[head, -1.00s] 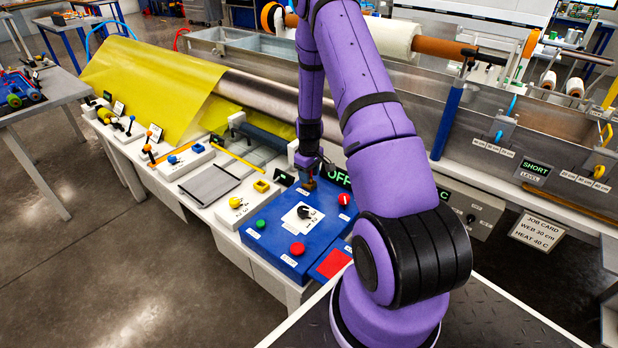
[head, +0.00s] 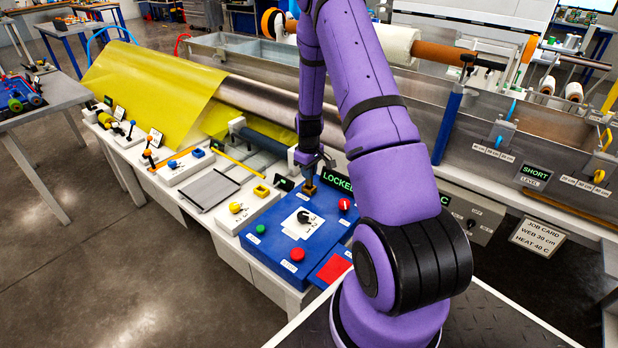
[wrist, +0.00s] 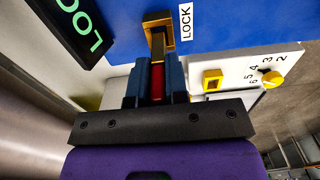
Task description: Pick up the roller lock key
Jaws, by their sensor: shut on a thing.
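The roller lock key shows in the wrist view as a red grip (wrist: 157,76) with a brass shaft (wrist: 157,44) beyond it. My gripper (wrist: 156,68) is shut on the red grip, one blue finger on each side. The shaft reaches to the brass lock (wrist: 158,19) beside the LOCK label on the blue panel; whether its tip is inside is unclear. In the head view my gripper (head: 308,163) is just above the brass lock (head: 309,187) at the back of the blue panel (head: 262,268). The key is hidden there.
A display (head: 337,184) behind the lock reads LOCKED, partly hidden by my arm. The panel carries a black dial (head: 303,217), green button (head: 260,229) and red buttons. The steel trough (head: 420,130) runs behind. A small yellow square socket (head: 261,191) is left of the panel.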

